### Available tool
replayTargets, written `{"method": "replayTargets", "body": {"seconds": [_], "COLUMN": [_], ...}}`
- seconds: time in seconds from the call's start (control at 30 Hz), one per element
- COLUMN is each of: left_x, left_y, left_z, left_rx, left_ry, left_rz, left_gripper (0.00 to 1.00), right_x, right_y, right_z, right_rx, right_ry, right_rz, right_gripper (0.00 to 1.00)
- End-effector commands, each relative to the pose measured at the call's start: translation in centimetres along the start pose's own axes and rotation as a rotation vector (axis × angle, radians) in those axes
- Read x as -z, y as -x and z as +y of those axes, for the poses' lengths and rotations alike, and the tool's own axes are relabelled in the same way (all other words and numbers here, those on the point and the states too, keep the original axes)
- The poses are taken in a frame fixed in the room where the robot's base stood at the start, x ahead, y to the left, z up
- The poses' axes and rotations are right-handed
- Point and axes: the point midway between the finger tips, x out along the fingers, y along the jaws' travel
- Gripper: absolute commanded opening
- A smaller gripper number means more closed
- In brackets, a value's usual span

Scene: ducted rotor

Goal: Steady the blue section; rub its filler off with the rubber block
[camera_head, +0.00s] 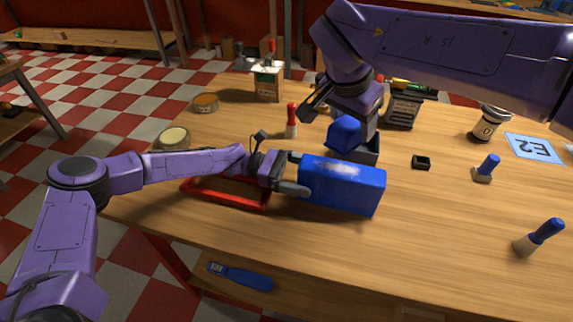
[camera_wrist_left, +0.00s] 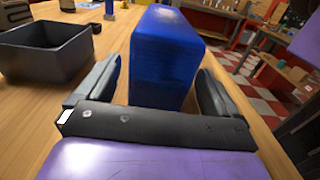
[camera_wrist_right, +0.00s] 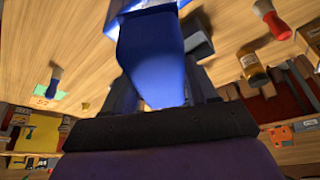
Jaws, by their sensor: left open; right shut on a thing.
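The blue section (camera_head: 342,190) is a long blue block lying on the table, with a whitish filler patch (camera_head: 338,168) on its top. My left gripper (camera_head: 298,173) is at its left end. In the left wrist view the open jaws (camera_wrist_left: 158,90) stand on both sides of the blue section (camera_wrist_left: 165,50), with gaps visible. My right gripper (camera_head: 352,118) is shut on the blue rubber block (camera_head: 344,134), above and behind the section. In the right wrist view the rubber block (camera_wrist_right: 150,65) sits between the jaws and hides much of the section.
A dark open tray (camera_head: 368,157) stands just behind the section. A red frame (camera_head: 225,194) lies under my left forearm. A small black box (camera_head: 421,162) and blue-handled brushes (camera_head: 486,168) are to the right.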

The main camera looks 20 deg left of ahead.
Motion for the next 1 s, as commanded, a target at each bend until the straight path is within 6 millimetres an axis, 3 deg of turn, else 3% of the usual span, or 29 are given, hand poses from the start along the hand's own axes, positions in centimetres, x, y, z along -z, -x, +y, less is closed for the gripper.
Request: {"method": "replayTargets", "body": {"seconds": [0.2,0.47,0.6,0.67,1.0], "left_x": [0.0,0.0,-0.1,-0.1,-0.1], "left_y": [-2.2,-2.4,-2.3,-2.3,-2.3], "left_z": [0.0,0.0,0.0,0.0,0.0], "left_rx": [0.001,0.0,0.0,0.0,0.0], "left_ry": [0.001,-0.001,-0.001,-0.001,-0.001], "left_rz": [0.0,0.0,0.0,0.0,0.0], "left_gripper": [0.95,0.95,0.49,0.34,0.33], "right_x": [0.0,0.0,0.0,0.0,0.0], "right_y": [0.0,0.0,0.0,0.0,0.0], "right_z": [0.0,0.0,0.0,0.0,0.0], "right_rx": [0.0,0.0,0.0,0.0,0.0], "right_ry": [0.0,0.0,0.0,0.0,0.0], "right_rz": [0.0,0.0,0.0,0.0,0.0], "right_gripper": [0.33,0.33,0.33,0.33,0.33]}}
